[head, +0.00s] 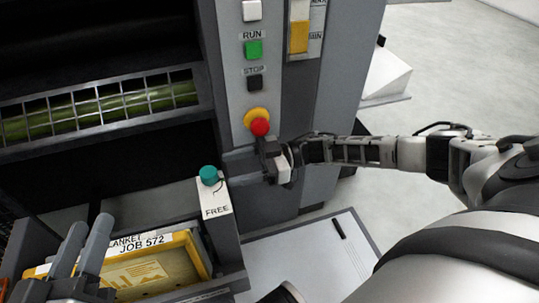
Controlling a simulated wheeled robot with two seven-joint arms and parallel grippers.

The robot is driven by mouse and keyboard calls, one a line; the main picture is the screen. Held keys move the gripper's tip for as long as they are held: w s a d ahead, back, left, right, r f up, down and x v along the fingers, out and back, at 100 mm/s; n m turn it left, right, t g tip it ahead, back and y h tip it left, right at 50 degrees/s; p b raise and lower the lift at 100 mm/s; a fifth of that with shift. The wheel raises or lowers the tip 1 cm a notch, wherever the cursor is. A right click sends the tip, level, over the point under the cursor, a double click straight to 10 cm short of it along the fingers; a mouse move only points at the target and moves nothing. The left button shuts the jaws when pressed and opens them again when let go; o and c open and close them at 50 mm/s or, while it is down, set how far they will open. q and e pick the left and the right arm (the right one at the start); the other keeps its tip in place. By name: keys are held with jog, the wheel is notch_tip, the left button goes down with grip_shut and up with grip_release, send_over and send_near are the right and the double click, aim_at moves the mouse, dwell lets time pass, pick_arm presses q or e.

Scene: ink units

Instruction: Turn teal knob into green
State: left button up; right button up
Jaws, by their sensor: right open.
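The teal knob (209,174) sits at the top of a white plate (216,199) marked FREE, on the lower front of the machine. A thin dark line shows beside the knob; I see no green mark on the plate. My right gripper (272,164) is open, up and to the right of the knob, just below the red button and apart from the knob. My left gripper (91,231) is at the lower left, in front of the yellow tray, with a gap between its two grey fingers and nothing visible in it.
Above my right gripper are a red button (260,127) on a yellow base, a black STOP button (255,83) and a green RUN button (253,50). A yellow tray (197,246) with a JOB 572 label lies below left. A white board (295,262) lies at the lower middle.

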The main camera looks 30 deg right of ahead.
jog(key=v, duration=0.7)
jog(key=shift+d, duration=0.35)
jog(key=shift+s, duration=0.1)
